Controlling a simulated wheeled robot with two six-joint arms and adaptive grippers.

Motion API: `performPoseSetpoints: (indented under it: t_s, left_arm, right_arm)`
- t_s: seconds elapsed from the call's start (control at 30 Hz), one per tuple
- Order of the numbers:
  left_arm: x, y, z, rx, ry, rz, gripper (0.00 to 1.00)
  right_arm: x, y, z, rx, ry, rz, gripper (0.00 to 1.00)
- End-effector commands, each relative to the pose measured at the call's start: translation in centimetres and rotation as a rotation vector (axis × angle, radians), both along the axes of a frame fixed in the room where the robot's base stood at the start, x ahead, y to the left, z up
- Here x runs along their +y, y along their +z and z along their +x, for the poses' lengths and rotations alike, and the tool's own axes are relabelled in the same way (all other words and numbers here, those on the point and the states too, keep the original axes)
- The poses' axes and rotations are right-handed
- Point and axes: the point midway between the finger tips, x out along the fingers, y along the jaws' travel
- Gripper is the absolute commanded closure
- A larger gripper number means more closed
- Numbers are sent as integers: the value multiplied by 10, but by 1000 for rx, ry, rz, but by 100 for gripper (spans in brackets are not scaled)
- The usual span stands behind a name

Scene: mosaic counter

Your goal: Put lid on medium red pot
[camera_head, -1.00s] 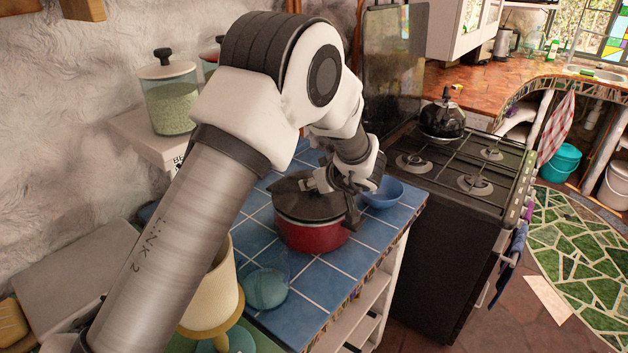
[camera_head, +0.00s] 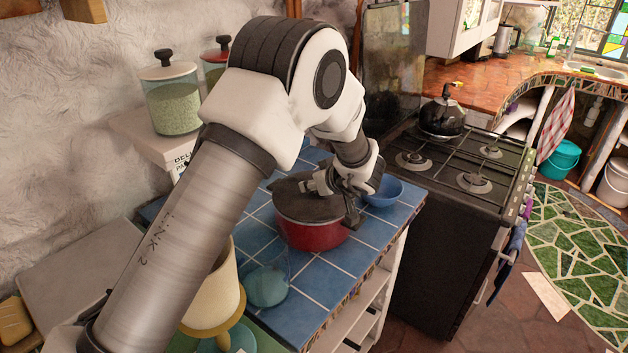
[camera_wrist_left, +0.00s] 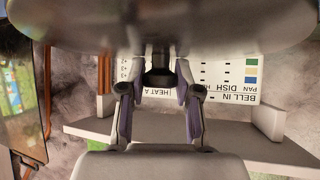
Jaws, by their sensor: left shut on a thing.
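The medium red pot (camera_head: 311,235) stands upright on the blue tiled counter (camera_head: 345,262). Its dark lid (camera_head: 296,205) lies over the pot's opening and looks close to level; my gripper hides part of its right side. My left gripper (camera_head: 338,190) is above the pot, at the lid. In the left wrist view my fingers (camera_wrist_left: 158,92) are shut on the lid's dark knob (camera_wrist_left: 158,75), and the lid's grey surface (camera_wrist_left: 160,25) fills the top. Whether the lid's rim touches the pot all round cannot be told. My right gripper is in neither view.
A blue bowl (camera_head: 383,191) stands just right of the pot. A teal glass vessel (camera_head: 267,285) and a cream container (camera_head: 215,293) stand in front on the left. The black stove (camera_head: 455,175) with a kettle (camera_head: 441,115) is to the right. Jars stand on the shelf behind.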

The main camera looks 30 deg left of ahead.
Motion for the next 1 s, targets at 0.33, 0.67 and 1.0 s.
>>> performPoseSetpoints:
  t_s: [0.33, 0.67, 1.0]
  left_arm:
    - [0, 0, 0, 0, 0, 1, 100]
    - [0, 0, 0, 1, -1, 0, 100]
    - [0, -2, 0, -1, -1, 1, 100]
  right_arm:
    - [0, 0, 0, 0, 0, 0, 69]
    - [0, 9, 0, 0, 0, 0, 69]
    - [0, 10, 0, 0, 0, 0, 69]
